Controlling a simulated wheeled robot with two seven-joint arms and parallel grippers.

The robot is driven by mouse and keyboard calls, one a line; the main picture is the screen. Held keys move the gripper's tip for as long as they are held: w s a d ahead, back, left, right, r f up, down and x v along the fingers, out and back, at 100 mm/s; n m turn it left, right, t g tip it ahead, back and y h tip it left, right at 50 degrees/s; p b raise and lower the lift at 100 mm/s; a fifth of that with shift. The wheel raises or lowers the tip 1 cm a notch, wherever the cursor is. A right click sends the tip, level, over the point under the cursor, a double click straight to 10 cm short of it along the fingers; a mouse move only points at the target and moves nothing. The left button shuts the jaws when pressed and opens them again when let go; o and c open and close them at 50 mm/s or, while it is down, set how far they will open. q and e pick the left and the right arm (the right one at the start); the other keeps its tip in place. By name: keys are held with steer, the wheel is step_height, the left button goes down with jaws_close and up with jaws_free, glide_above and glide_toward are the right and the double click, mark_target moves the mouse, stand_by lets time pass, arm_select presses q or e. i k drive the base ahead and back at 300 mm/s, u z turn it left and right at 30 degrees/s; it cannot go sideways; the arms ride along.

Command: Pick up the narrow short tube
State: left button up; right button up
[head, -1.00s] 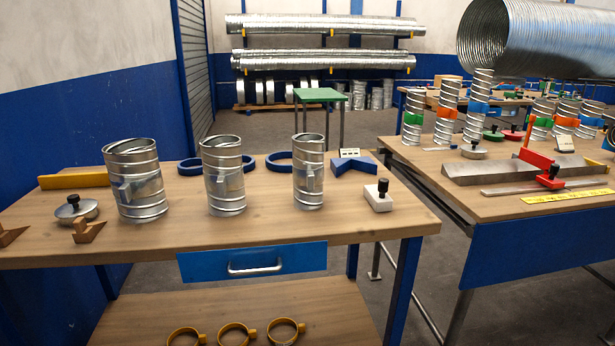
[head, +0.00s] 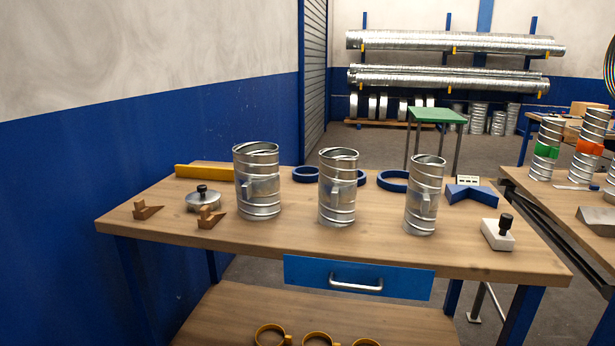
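Three short silvery spiral tubes stand upright in a row on the wooden workbench (head: 300,240). The left tube (head: 257,190) is the widest, the middle tube (head: 338,195) is a little narrower, and the right tube (head: 424,200) looks the narrowest. Each has a small tab on its side. The tubes stand apart from each other and nothing touches them. Neither of my grippers shows in the head view.
Wooden wedges (head: 210,217), a black-knobbed metal disc (head: 203,199), a yellow bar (head: 205,171), blue rings (head: 393,181), a blue angle block (head: 471,194) and a white knobbed block (head: 497,234) share the bench. A second table (head: 560,210) with taller tubes stands at right.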

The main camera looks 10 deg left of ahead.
mark_target(424, 191)
steer(key=z, duration=1.9)
steer(key=i, duration=1.15)
steer(key=u, duration=1.65)
